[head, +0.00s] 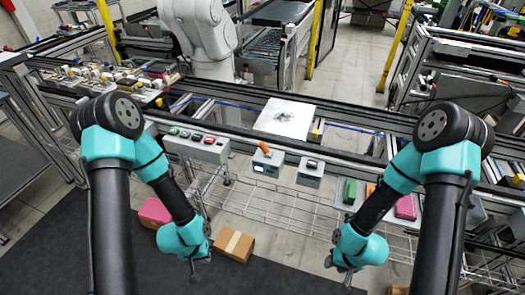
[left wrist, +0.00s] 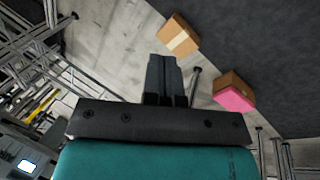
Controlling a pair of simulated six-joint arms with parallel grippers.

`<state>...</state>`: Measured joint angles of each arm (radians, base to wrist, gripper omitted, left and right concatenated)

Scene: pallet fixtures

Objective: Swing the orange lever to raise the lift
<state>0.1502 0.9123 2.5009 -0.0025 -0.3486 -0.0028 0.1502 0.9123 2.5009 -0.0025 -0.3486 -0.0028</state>
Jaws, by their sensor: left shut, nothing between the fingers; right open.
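The orange lever (head: 264,147) stands up, slightly tilted, from a small grey control box (head: 267,164) on the front rail of the conveyor frame. A white square plate (head: 285,116) with a dark round part in its middle sits on the conveyor behind it; I cannot tell if it is the lift. My left gripper (head: 203,260) hangs low in front of the frame, left of and well below the lever. In the left wrist view its fingers (left wrist: 163,76) are shut together and empty. My right gripper (head: 332,258) is open, low, right of the lever and apart from it.
A button panel (head: 196,146) lies left of the lever, and another grey box (head: 310,171) right of it. A wire rack (head: 290,205) runs below. A cardboard box (head: 235,245) and a pink-sided box (head: 155,212) lie on the floor. Green and pink blocks sit at right.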

